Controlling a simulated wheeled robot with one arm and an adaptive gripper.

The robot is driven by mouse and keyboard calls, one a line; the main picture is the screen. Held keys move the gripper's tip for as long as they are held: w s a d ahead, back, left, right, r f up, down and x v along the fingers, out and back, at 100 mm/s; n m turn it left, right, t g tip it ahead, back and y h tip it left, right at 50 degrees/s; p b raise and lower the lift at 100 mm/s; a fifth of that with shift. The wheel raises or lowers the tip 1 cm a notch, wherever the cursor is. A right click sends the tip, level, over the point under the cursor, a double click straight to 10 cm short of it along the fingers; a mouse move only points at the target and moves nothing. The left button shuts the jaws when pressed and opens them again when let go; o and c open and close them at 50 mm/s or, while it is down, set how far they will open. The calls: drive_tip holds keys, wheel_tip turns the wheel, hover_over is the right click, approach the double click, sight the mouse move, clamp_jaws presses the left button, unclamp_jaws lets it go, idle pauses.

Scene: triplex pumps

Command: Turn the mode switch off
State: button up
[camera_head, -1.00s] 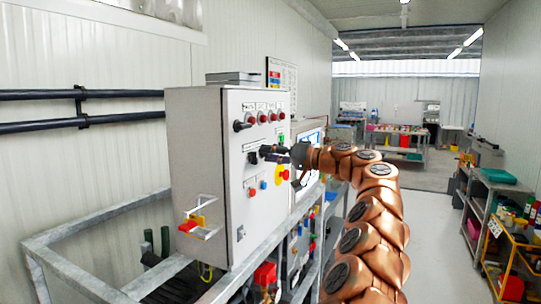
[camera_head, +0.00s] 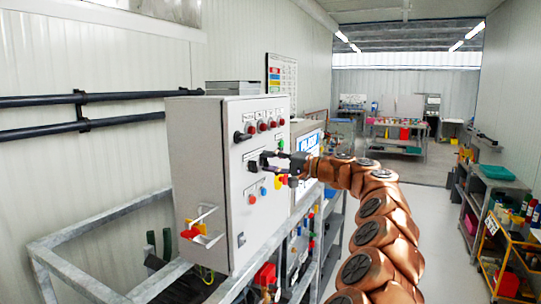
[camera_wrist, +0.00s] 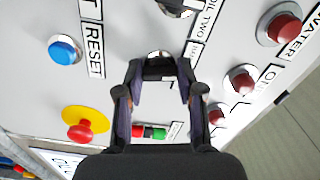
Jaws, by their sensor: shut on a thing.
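The mode switch, a black rotary knob (camera_head: 254,165), sits on the front of the grey control cabinet (camera_head: 240,205). In the wrist view it shows as a dark knob (camera_wrist: 160,68) with a pale base ring. My gripper (camera_head: 272,158) is at the panel, with one finger on each side of the knob; in the wrist view the fingers (camera_wrist: 160,80) close in on it. The knob's pointer direction is mostly hidden by the fingers. The label beside it is not readable.
A yellow-backed red stop button (camera_wrist: 82,127) and a blue reset button (camera_wrist: 64,51) lie close to my gripper. A second black switch (camera_head: 241,136) and several red lamps (camera_head: 262,126) are above. A metal frame (camera_head: 105,235) runs below the cabinet.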

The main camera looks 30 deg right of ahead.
drive_tip(key=shift+m+p, duration=0.9)
drive_tip(key=shift+m, duration=0.3)
drive_tip(key=o, duration=1.1)
drive_tip(key=shift+o, duration=0.2)
drive_tip(key=v, duration=1.2)
